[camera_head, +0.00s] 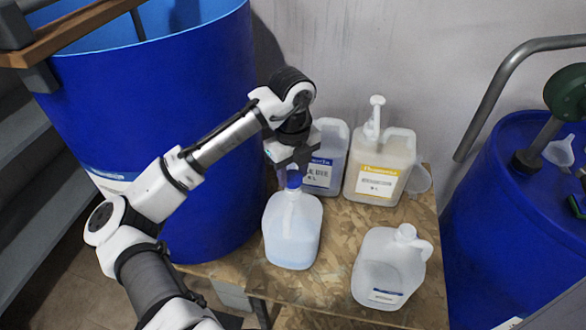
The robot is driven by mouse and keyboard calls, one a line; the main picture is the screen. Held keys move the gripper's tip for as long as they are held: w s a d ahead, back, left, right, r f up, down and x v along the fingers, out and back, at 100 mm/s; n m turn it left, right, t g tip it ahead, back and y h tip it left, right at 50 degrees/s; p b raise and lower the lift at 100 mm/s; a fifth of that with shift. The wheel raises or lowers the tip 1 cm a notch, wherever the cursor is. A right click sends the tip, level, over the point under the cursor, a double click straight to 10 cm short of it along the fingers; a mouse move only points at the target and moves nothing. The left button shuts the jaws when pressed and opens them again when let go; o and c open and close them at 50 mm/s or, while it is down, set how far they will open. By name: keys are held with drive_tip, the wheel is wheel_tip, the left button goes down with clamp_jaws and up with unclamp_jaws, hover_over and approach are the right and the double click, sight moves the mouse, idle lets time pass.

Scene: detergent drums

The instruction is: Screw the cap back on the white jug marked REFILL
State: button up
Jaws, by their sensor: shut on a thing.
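A translucent white jug (291,232) with pale bluish liquid stands upright on the chipboard stand (325,270). No REFILL marking can be read on the side facing me. A blue cap (293,180) is at the top of this jug's neck. My gripper (293,169) points down above the jug and is shut on the blue cap. The gripper hides the cap's upper part, and I cannot tell whether the cap is fully seated on the thread.
A white-capped jug (388,268) stands at front right. Behind are a blue-labelled jug (325,160) and a yellow-labelled jug with a pump (381,165). Large blue drums stand left (160,100) and right (500,235), with a grey rail (500,80) behind the right one.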

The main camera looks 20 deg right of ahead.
drive_tip(key=shift+f, duration=0.45)
drive_tip(key=shift+f+b, duration=0.55)
drive_tip(key=shift+f, duration=0.75)
idle(2.8)
drive_tip(key=m, duration=0.4)
drive_tip(key=shift+b, duration=0.4)
drive_tip(key=shift+m, duration=0.9)
drive_tip(key=shift+f+m, duration=0.1)
drive_tip(key=shift+m, duration=1)
drive_tip(key=m+b, duration=0.1)
drive_tip(key=m, duration=0.2)
drive_tip(key=shift+m, duration=0.3)
